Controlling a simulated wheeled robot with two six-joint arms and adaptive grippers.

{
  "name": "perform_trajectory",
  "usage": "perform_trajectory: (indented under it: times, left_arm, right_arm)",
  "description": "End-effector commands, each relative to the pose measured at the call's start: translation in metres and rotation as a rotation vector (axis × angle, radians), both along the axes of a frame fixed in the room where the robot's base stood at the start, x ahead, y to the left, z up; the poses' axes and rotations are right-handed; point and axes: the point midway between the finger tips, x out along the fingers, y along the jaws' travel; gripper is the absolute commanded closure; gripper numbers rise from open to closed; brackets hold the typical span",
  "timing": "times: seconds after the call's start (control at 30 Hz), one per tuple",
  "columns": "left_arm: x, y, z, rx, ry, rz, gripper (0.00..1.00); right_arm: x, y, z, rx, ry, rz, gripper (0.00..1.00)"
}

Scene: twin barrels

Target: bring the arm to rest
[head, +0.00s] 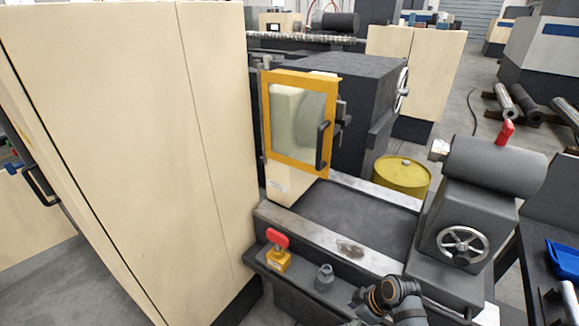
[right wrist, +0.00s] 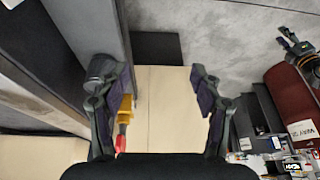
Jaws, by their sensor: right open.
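My right arm (head: 390,296) shows at the bottom of the head view, over the front of the lathe. In the right wrist view my right gripper (right wrist: 160,82) is open, with nothing between its fingers. A grey knob (head: 324,278) stands on the lathe's front ledge left of the arm; a grey cylinder (right wrist: 103,66), likely that knob, shows beside the left finger in the right wrist view. My left gripper (right wrist: 292,42) seems to be the small dark shape at the right edge there; its fingers are too small to judge. It is not in the head view.
A red-handled yellow switch (head: 278,254) is on the ledge. A yellow-framed door (head: 290,165), a tailstock with a handwheel (head: 463,245), a yellow barrel (head: 402,178) and a tall cream cabinet (head: 120,130) surround the lathe. Grey floor (right wrist: 225,30) is clear in the right wrist view.

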Motion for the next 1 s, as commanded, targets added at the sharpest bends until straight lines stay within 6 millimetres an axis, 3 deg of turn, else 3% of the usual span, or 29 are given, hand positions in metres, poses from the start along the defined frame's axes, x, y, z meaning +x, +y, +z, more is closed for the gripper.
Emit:
perform_trajectory:
  times: [0.1, 0.2, 0.37, 0.47, 0.57, 0.6, 0.7, 0.83, 0.9, 1.0]
  left_arm:
    - [0.023, 0.0, 0.002, -0.001, -0.034, -0.002, 0.6]
    - [0.031, 0.0, 0.003, 0.0, -0.046, -0.001, 0.6]
    - [0.026, 0.0, 0.002, 0.0, -0.037, -0.001, 0.6]
    - [0.012, 0.0, 0.001, 0.0, -0.017, 0.0, 0.6]
    - [0.0, 0.0, 0.0, 0.0, 0.002, 0.0, 0.6]
    - [-0.002, 0.0, -0.001, 0.0, 0.005, 0.0, 0.6]
    - [-0.001, 0.0, 0.0, 0.0, 0.004, 0.0, 0.6]
    - [0.008, 0.0, 0.0, 0.0, -0.01, 0.0, 0.6]
    - [0.013, 0.0, 0.001, -0.001, -0.018, 0.0, 0.6]
    - [0.017, 0.0, 0.001, -0.001, -0.025, -0.001, 0.6]
  right_arm:
    - [-0.004, -0.008, -0.034, -0.012, 0.036, -0.098, 0.34]
    - [-0.011, -0.018, -0.068, -0.028, 0.067, -0.195, 0.34]
    - [-0.033, -0.036, -0.131, -0.068, 0.115, -0.371, 0.34]
    - [-0.062, -0.052, -0.181, -0.106, 0.147, -0.5, 0.34]
    - [-0.112, -0.072, -0.239, -0.159, 0.178, -0.653, 0.34]
    - [-0.138, -0.08, -0.263, -0.181, 0.188, -0.713, 0.34]
    - [-0.206, -0.097, -0.308, -0.225, 0.199, -0.838, 0.34]
    - [-0.28, -0.107, -0.339, -0.248, 0.204, -0.941, 0.34]
    - [-0.306, -0.109, -0.346, -0.25, 0.204, -0.973, 0.34]
    - [-0.326, -0.11, -0.35, -0.248, 0.203, -0.997, 0.34]
